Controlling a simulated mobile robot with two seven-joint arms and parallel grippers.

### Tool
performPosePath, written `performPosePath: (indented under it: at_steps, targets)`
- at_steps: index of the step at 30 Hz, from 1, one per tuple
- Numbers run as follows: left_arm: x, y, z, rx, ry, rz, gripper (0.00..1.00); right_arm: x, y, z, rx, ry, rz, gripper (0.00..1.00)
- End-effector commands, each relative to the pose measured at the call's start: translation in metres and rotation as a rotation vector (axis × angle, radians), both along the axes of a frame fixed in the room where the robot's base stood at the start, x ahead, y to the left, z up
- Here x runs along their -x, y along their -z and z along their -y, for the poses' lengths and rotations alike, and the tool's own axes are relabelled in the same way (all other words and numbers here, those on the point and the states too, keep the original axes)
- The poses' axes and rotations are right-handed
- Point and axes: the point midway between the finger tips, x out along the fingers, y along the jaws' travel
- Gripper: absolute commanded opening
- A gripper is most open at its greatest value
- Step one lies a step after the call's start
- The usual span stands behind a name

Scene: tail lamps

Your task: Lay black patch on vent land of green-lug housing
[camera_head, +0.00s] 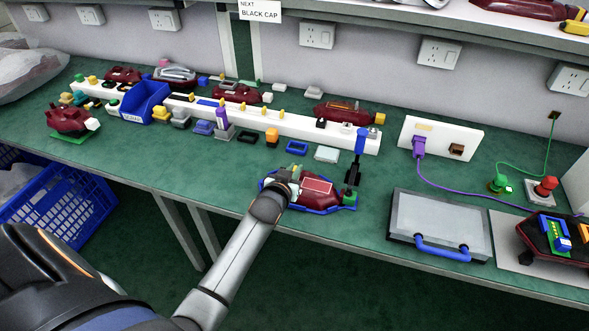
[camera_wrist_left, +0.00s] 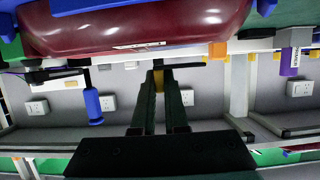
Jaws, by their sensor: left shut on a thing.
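The housing with the green lug (camera_head: 350,198) is a dark red lamp body (camera_head: 325,197) with a blue rim, lying near the bench's front edge. Its red body fills the top of the left wrist view (camera_wrist_left: 130,25), with a green part at the left. My left gripper (camera_head: 291,184) is over the left part of this housing. In the left wrist view its fingers (camera_wrist_left: 158,78) are shut on a thin dark piece (camera_wrist_left: 185,65), seen edge-on, which looks like the black patch. The vent land cannot be made out. My right gripper is not in view.
A blue-handled black tool (camera_head: 360,142) stands just behind the housing's right end. A grey case (camera_head: 440,215) lies to the right. Long white racks (camera_head: 290,122) with several small parts run behind. A pale pad (camera_head: 327,154) and blue frame (camera_head: 297,148) lie close behind.

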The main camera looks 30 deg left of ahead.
Motion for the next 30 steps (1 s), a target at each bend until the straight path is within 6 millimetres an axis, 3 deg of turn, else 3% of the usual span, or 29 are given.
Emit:
performPosePath:
  at_steps: [19, 20, 21, 28, 30]
  targets:
    - [0.0, 0.022, 0.0, 0.001, 0.0, -0.002, 0.0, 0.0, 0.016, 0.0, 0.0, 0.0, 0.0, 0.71]
    - [0.0, 0.021, 0.0, 0.001, 0.0, -0.002, 0.13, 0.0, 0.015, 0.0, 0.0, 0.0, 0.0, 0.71]
    - [0.0, 0.02, 0.0, 0.0, 0.0, -0.002, 0.18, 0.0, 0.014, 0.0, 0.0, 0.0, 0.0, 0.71]
    - [0.001, 0.021, 0.0, 0.001, -0.001, -0.005, 0.43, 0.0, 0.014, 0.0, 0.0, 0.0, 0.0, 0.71]
    - [0.001, 0.022, 0.0, 0.001, -0.002, -0.006, 0.46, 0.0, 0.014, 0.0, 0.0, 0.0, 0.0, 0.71]
